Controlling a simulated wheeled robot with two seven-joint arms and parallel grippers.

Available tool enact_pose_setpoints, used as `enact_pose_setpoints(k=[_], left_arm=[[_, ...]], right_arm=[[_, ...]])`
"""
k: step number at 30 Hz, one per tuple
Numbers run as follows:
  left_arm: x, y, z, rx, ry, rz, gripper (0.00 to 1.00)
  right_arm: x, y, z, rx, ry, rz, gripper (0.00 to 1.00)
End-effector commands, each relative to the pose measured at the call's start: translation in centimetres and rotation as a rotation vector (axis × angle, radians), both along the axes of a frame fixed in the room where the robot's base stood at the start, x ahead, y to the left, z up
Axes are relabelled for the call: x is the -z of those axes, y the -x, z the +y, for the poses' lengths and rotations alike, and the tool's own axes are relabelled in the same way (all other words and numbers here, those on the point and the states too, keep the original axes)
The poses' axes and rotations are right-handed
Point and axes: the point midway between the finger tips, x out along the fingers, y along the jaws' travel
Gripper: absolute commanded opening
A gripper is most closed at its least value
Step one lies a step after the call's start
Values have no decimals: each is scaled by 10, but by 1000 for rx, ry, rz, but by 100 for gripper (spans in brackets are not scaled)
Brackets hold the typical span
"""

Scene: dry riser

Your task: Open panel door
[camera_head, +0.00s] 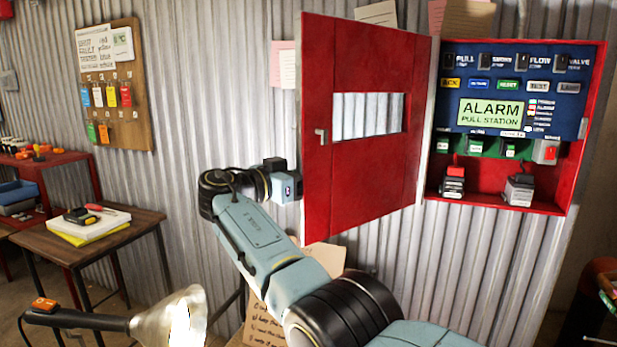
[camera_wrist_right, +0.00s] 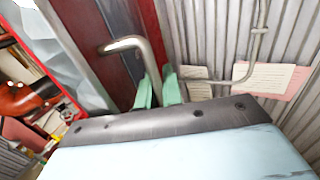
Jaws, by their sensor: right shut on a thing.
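The red panel door (camera_head: 358,185) stands swung wide open at the left of the alarm box (camera_head: 587,140). It has a small window and a metal latch (camera_head: 320,134) near its free edge. My right gripper (camera_wrist_right: 159,88) is at that free edge; in the head view its fingers are hidden behind the door. In the right wrist view its green fingers are shut on the lower end of a bent metal handle (camera_wrist_right: 125,45) on the door's dark red face. My left gripper is in neither view.
The open box shows an alarm panel (camera_head: 491,112) and switches. A corrugated wall stands behind the door. A lamp (camera_head: 172,318) is at the lower left, a small wooden table (camera_head: 95,243) further back, and a tag board (camera_head: 122,90) on the wall.

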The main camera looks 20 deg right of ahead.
Motion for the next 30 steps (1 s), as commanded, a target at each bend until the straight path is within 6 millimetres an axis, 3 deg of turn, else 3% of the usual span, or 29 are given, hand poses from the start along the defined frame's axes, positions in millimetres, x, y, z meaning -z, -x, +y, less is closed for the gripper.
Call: enact_pose_setpoints(k=[15, 16, 18, 30], left_arm=[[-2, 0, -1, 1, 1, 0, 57], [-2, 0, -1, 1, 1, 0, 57], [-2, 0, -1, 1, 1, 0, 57], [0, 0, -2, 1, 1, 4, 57]], right_arm=[[1, 1, 0, 9, 7, 1, 0], [0, 1, 0, 9, 7, 0, 12], [0, 1, 0, 9, 7, 0, 17], [0, 5, 4, 20, 6, -1, 17]])
